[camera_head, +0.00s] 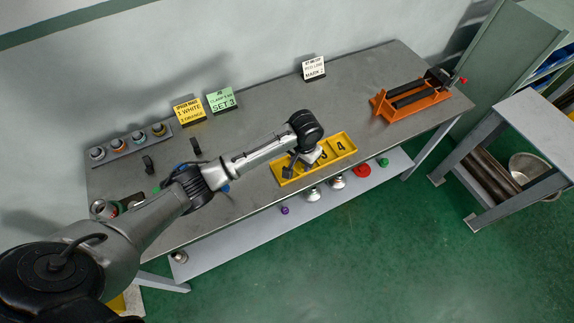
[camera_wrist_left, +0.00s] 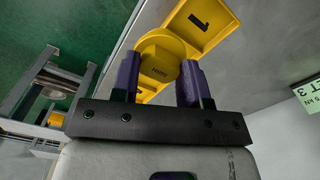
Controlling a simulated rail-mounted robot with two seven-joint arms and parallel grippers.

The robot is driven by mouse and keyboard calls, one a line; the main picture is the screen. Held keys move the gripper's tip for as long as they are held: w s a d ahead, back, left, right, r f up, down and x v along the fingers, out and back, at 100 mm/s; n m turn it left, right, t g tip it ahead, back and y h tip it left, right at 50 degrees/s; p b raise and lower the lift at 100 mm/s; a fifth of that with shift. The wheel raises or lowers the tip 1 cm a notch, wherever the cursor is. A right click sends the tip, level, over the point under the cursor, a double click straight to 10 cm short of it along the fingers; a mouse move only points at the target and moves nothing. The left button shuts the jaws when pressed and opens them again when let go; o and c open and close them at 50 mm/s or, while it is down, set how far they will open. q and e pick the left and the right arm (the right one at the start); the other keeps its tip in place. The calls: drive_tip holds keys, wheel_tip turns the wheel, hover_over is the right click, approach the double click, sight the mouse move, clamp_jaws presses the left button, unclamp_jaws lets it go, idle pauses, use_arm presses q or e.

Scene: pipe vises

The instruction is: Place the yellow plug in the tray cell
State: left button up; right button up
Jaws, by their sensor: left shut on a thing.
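In the left wrist view, the purple fingers of my left gripper (camera_wrist_left: 161,82) are shut on the yellow plug (camera_wrist_left: 161,62), which has a round flange and a faceted body. The tray (camera_wrist_left: 205,48) shows behind it, with the cell marked 1 beside the plug. I cannot tell whether the plug touches the tray. The plug is hidden in the head view. My right gripper is not in view.
An orange vise (camera_head: 410,103) stands at the bench's right end. Yellow (camera_head: 188,111), green (camera_head: 221,100) and white (camera_head: 314,68) signs stand at the back. A rack of several fittings (camera_head: 128,145) is at left. A lower shelf (camera_head: 250,223) holds red, green and purple pieces.

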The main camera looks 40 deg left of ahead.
use_arm(q)
drive_tip(key=a+f, duration=0.3)
drive_tip(key=f, duration=0.1)
drive_tip(key=a+f+b, duration=0.1)
drive_tip(key=a+f, duration=0.2)
drive_tip(key=a, duration=0.1)
drive_tip(key=shift+s+f, duration=0.1)
drive_tip(key=shift+f, duration=0.55)
drive_tip(key=o, duration=1)
drive_tip(key=shift+f, duration=0.15)
